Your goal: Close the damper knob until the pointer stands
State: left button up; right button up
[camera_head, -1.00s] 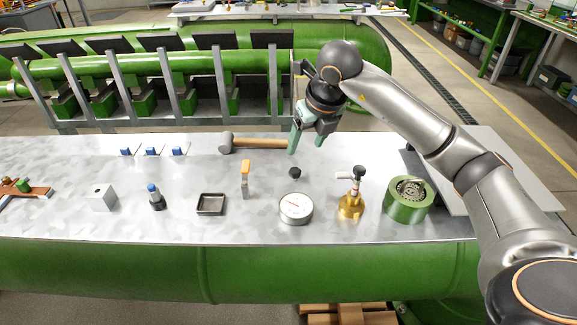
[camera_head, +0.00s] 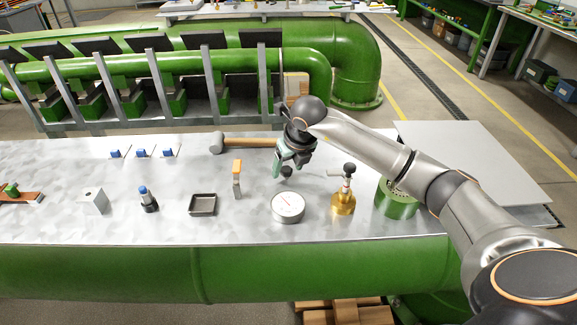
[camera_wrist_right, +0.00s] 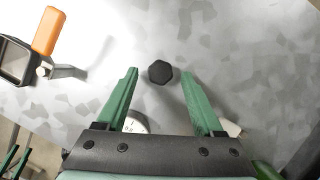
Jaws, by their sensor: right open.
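The damper knob is a small black six-sided knob (camera_head: 287,171) on the metal bench top, behind a round white dial gauge (camera_head: 288,206) with a red pointer. My right gripper (camera_head: 291,167) is open, with its green fingers pointing down close above the knob. In the right wrist view the knob (camera_wrist_right: 160,72) shows between the two fingertips, with a gap on either side. The dial gauge (camera_wrist_right: 137,126) is mostly hidden there behind the gripper.
A mallet (camera_head: 245,144) lies behind the gripper. A brass valve (camera_head: 343,200) and a green round housing (camera_head: 395,200) stand to the right. An orange-handled lever (camera_head: 237,178) and a black tray (camera_head: 203,205) are to the left.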

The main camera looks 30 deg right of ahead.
grip_shut()
dwell(0.5)
